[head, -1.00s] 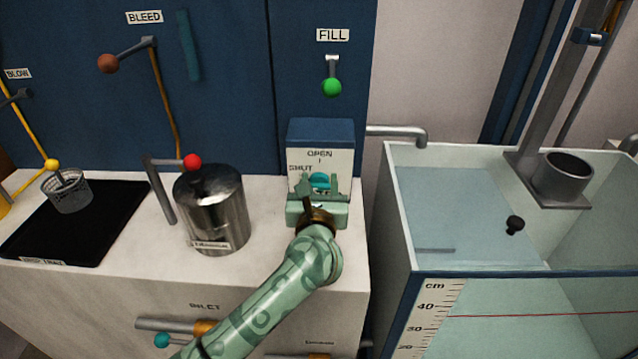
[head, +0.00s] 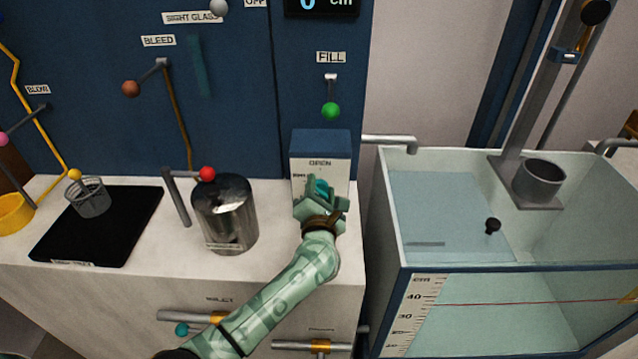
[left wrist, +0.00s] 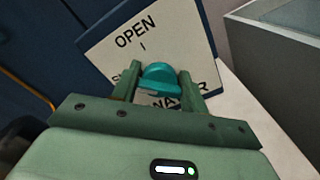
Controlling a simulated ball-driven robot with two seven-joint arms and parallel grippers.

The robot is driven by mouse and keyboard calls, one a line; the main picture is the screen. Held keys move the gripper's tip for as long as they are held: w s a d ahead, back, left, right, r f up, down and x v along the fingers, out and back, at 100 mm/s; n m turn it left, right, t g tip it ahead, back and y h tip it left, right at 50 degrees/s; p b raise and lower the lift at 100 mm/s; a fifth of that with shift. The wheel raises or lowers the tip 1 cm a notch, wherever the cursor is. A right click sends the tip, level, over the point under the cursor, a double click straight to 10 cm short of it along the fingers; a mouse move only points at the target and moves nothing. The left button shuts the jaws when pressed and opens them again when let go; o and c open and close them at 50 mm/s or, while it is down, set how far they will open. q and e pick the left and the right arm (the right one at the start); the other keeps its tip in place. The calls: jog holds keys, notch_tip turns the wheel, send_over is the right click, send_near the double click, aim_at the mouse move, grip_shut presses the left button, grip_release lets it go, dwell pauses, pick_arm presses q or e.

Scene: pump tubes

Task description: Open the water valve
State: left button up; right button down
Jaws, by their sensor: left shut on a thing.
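The water valve is a teal knob (head: 321,188) on the pale front plate of a blue-topped box (head: 320,143). The plate carries the words OPEN, at the top, and SHUT, at the left, partly hidden. My left gripper (head: 320,193) is shut on the knob, with one finger on each side. In the left wrist view the knob (left wrist: 160,78) sits between the fingertips, and the plate (left wrist: 150,45) looks tilted, with WATER partly hidden below the knob. The knob's exact pointing is hard to read. My right gripper is out of view.
A steel can (head: 224,215) stands left of the box, with a red-knobbed lever (head: 206,174) behind it. A black mat (head: 100,225) with a mesh cup (head: 90,198) lies farther left. A glass-walled tank (head: 500,265) stands to the right. A green FILL knob (head: 331,111) hangs above.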

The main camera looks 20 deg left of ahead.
pick_arm(q)
jog(key=m+p, duration=0.3)
jog(key=m, duration=0.1)
jog(key=shift+d+m, duration=0.1)
jog(key=shift+m, duration=0.2)
jog(key=m+p, duration=0.1)
jog(key=m, duration=0.2)
jog(key=shift+f+p, duration=0.1)
jog(key=shift+p, duration=0.25)
jog(key=shift+f+m+p, duration=0.15)
jog(key=shift+m+p, duration=0.25)
jog(key=shift+m, duration=0.5)
jog(key=o, duration=1)
